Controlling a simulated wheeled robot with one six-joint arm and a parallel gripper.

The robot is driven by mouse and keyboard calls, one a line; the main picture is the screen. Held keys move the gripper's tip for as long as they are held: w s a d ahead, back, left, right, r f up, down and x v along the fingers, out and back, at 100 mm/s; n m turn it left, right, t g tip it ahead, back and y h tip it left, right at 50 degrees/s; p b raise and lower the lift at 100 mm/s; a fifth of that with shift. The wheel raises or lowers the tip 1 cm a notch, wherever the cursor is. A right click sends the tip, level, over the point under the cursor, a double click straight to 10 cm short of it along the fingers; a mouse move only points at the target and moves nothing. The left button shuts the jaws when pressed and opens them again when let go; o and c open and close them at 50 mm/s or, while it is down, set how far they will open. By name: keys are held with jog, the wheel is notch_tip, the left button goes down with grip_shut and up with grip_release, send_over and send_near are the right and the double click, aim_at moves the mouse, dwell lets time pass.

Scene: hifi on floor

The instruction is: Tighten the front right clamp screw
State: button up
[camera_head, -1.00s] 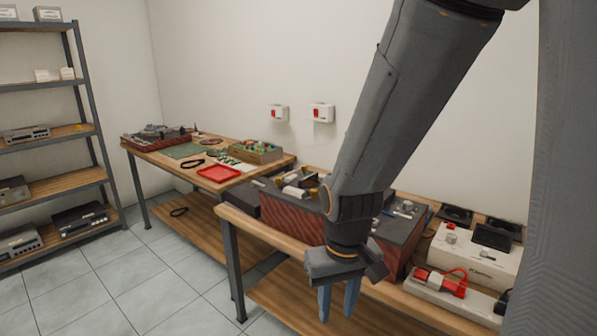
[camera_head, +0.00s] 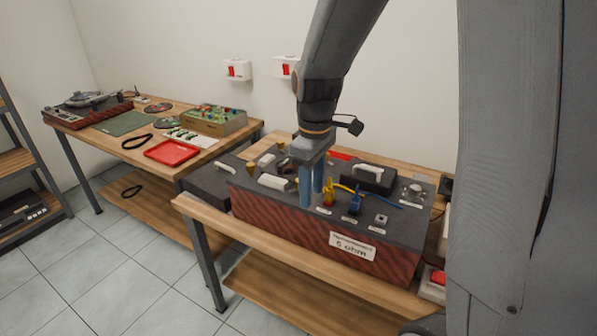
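The fingertips are just left of a yellow connector (camera_head: 328,192) and a blue connector (camera_head: 354,202). I cannot tell whether they touch the box top. Small brass-coloured parts (camera_head: 250,167) stand at the box's left side, near a pale cylinder (camera_head: 275,182). I cannot make out which part is the front right clamp screw; the fingers hide some of the top.
The box stands on a wooden bench (camera_head: 300,258). A black block with a white handle (camera_head: 368,172) is right of my gripper. A second bench on the left bears a red tray (camera_head: 172,152), a green mat (camera_head: 124,123) and a turntable (camera_head: 88,108). The tiled floor in front is clear.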

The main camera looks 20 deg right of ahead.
jog(key=w+r+n, duration=0.1)
jog(key=w+n, duration=0.1)
jog(key=w, duration=0.1)
jog(key=w+r+n+p, duration=0.1)
jog(key=w+r+n, duration=0.1)
jog(key=w+n, duration=0.1)
jog(key=w+r+n, duration=0.1)
jog(key=w+n, duration=0.1)
jog(key=w, duration=0.1)
jog(key=shift+w+r+n, duration=0.4)
jog(key=shift+f+p, duration=1.15)
jog(key=shift+f, duration=2.7)
grip_shut()
